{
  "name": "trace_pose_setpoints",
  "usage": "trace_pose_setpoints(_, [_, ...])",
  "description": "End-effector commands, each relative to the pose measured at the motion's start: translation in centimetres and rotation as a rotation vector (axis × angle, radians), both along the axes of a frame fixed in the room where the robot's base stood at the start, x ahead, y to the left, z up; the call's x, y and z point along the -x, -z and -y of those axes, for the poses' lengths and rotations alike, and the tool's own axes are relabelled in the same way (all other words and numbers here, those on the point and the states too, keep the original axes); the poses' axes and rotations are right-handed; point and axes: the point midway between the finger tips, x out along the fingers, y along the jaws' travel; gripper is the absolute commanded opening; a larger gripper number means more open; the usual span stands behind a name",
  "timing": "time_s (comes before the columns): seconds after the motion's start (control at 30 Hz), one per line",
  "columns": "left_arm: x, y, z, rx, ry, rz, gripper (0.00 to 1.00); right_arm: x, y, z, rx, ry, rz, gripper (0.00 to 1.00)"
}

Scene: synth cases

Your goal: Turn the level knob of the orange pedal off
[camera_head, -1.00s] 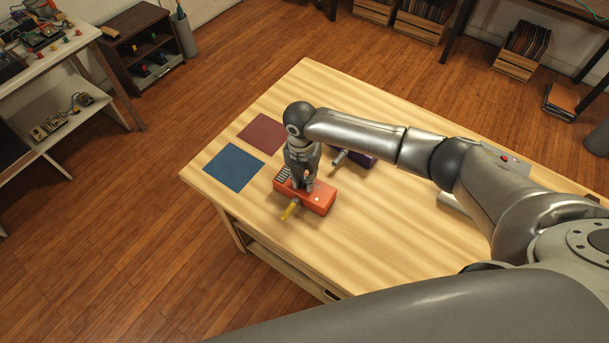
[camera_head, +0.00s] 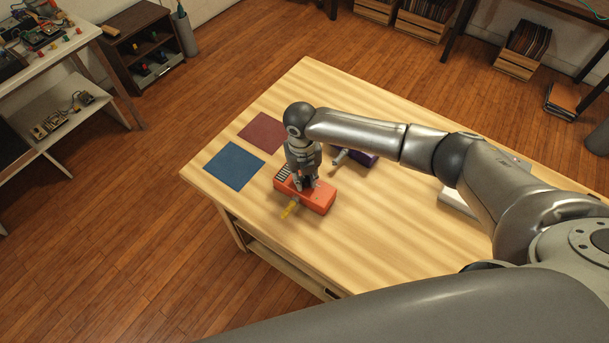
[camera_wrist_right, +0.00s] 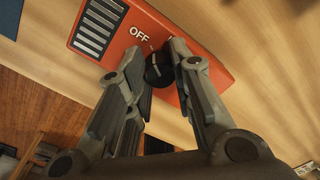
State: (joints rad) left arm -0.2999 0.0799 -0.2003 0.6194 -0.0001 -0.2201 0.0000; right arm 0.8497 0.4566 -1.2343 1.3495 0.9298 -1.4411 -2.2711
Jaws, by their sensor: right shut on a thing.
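The orange pedal (camera_head: 318,199) lies on the wooden table, with a yellow plug (camera_head: 290,209) at its near side. In the right wrist view the orange pedal (camera_wrist_right: 172,24) shows a striped black-and-white panel and the word OFF. The black level knob (camera_wrist_right: 157,72) stands near that word. My right gripper (camera_head: 304,184) points down over the pedal. In the wrist view its fingers (camera_wrist_right: 158,74) are closed on the knob, one on each side. The knob's pointer and the pedal face around it are partly hidden by the fingers. My left gripper is in no view.
A purple pedal (camera_head: 364,160) with a grey plug (camera_head: 340,156) sits behind my right arm, partly hidden. A blue mat (camera_head: 234,166) and a maroon mat (camera_head: 262,133) lie flat to the left. The table front right of the orange pedal is clear.

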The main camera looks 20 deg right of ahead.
Motion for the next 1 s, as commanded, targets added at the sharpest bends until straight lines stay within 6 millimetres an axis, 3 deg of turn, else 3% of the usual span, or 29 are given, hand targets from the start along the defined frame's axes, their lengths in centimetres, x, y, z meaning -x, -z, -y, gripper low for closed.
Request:
trace_pose_setpoints(0.4, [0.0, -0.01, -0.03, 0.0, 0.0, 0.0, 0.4, -0.04, -0.04, 0.01, 0.0, -0.004, 0.001, 0.0])
trace_pose_setpoints(0.43, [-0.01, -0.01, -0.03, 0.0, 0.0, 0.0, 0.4, -0.04, -0.04, 0.02, 0.0, -0.004, 0.001, 0.26])
trace_pose_setpoints(0.6, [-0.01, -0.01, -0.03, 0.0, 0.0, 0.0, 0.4, -0.03, -0.03, 0.03, 0.0, -0.003, 0.001, 0.46])
trace_pose_setpoints(1.0, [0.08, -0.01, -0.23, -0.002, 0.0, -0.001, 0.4, -0.09, -0.85, 0.0, 0.0, -0.003, 0.002, 0.46])
